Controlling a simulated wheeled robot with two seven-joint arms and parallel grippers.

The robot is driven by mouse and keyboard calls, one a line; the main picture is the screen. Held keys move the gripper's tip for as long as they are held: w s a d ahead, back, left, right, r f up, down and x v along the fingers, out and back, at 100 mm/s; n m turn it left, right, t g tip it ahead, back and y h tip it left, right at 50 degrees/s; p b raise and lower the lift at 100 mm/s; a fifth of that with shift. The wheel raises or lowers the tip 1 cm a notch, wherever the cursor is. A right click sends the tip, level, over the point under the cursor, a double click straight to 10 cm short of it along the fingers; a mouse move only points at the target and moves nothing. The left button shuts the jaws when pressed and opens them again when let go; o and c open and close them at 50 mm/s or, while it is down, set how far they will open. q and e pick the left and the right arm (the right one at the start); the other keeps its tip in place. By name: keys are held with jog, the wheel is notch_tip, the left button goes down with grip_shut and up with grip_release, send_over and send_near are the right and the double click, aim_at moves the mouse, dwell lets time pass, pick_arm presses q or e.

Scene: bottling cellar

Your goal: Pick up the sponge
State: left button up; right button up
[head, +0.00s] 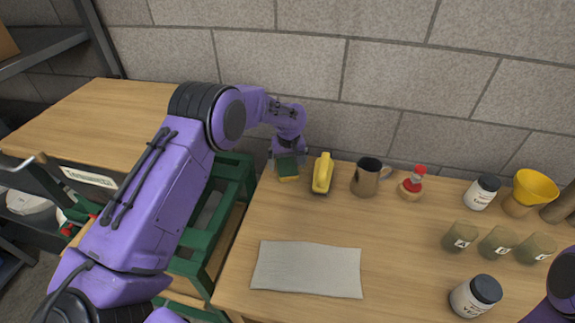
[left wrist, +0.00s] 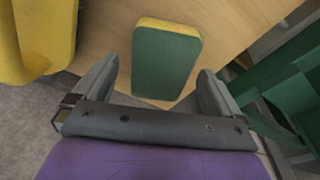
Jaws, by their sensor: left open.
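The sponge (head: 288,170) is yellow with a green scouring face and sits at the back left corner of the wooden table, left of a yellow tool. It also shows in the left wrist view (left wrist: 165,62), between and just beyond the fingertips. My left gripper (head: 287,158) is at the sponge, reaching down from above and behind it. Its two fingers (left wrist: 158,78) are apart, one on each side of the sponge, with gaps visible. Part of my right arm shows at the lower right edge, but its gripper is out of view.
The yellow tool (head: 322,173) stands close beside the sponge. A mug (head: 367,177), a red-topped item (head: 412,184), labelled jars and a yellow funnel (head: 536,187) stand further right. A grey cloth (head: 306,269) lies in front. A green crate frame (head: 232,190) is left of the table.

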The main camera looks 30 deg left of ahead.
pick_arm(q)
jog(key=shift+w+a+f, duration=0.1)
jog(key=shift+f, duration=0.65)
jog(key=c, duration=1.1)
jog(key=shift+c, duration=0.2)
jog(key=shift+r, duration=0.1)
jog(key=shift+r+b, duration=0.3)
jog(key=shift+b, duration=0.05)
jog(key=r, duration=0.1)
jog(key=r+b, duration=0.1)
jog(key=r, duration=0.1)
jog(key=shift+s+d+r, duration=0.15)
jog(key=shift+s+d, duration=0.1)
jog(key=shift+s, duration=0.1)
jog(key=s+d+r+b, duration=0.1)
jog(key=s+d+r, duration=0.2)
jog(key=s, duration=0.3)
jog(key=s+d+r+b, duration=0.1)
jog(key=s+d+r, duration=0.2)
jog(key=s+r, duration=0.2)
jog(key=shift+s+d+r+b, duration=0.25)
jog(key=shift+s+r+b, duration=0.15)
jog(key=shift+r, duration=0.1)
jog(key=shift+w, duration=0.1)
